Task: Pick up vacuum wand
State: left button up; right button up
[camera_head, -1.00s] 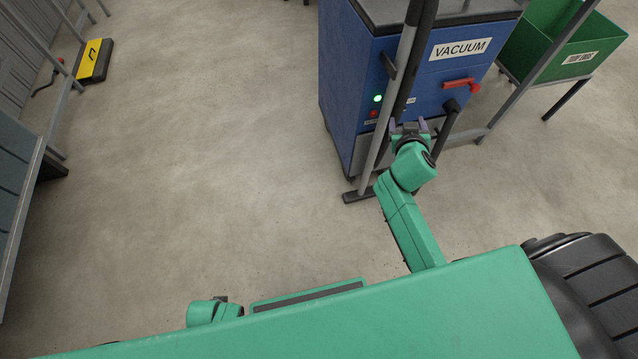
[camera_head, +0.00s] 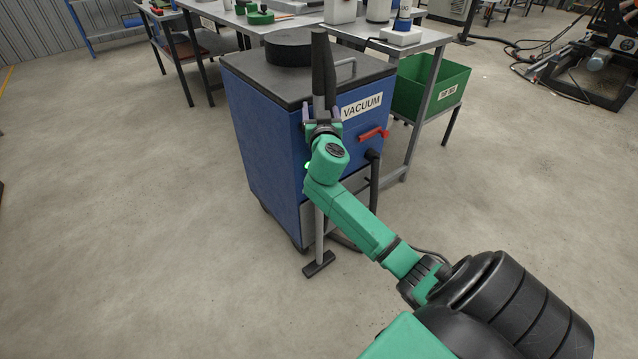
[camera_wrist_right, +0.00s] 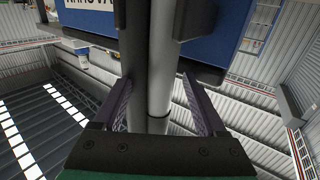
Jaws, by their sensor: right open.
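The vacuum wand stands upright against the front of the blue vacuum cabinet (camera_head: 275,150). Its black handle (camera_head: 322,65) rises above the cabinet top, and its grey tube (camera_head: 319,228) runs down to a flat dark floor nozzle (camera_head: 319,264). My right gripper (camera_head: 322,114) is open, with its fingers on either side of the wand just below the handle. In the right wrist view, the light grey tube (camera_wrist_right: 161,70) and a darker tube beside it pass between the open fingers (camera_wrist_right: 160,105). Part of the wand is hidden behind my right arm. My left gripper is out of view.
A red lever (camera_head: 374,133) and a black hose (camera_head: 374,175) are on the cabinet front, right of the wand. A green bin (camera_head: 432,90) sits under a metal table to the right. The floor to the left is clear.

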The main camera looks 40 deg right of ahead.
jog(key=shift+w+d, duration=0.25)
jog(key=shift+w, duration=0.1)
grip_shut()
jog(key=shift+r, duration=0.1)
